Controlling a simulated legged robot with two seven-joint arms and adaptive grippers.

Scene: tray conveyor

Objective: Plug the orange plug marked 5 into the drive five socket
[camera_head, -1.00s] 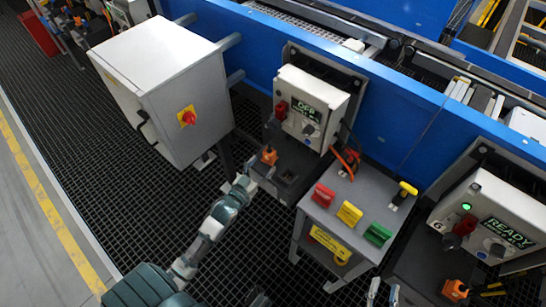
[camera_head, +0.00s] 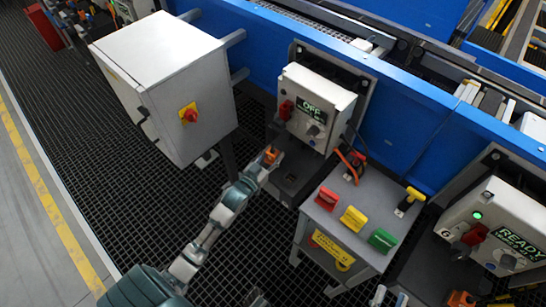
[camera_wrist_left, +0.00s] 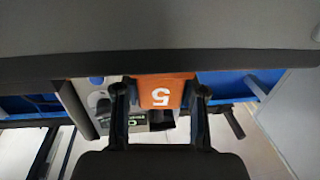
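The orange plug marked 5 (camera_head: 271,155) is at the left side of the drive box with the OFF display (camera_head: 316,105). In the left wrist view the plug (camera_wrist_left: 162,92) shows its 5 upside down, between my two fingers. My left gripper (camera_head: 266,163) is around the plug; a narrow gap shows beside one finger, so it looks open. A dark block (camera_head: 291,186) lies below the drive box; its socket opening is not clear. My right gripper (camera_head: 390,299) is open and empty at the bottom edge, only its fingertips in view.
A grey stand (camera_head: 338,222) with red, yellow and green blocks is to the right of the plug. A grey cabinet (camera_head: 150,75) with a red switch stands to the left. Another drive box (camera_head: 497,228), showing READY, is at the far right. Blue conveyor side (camera_head: 400,125) runs behind.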

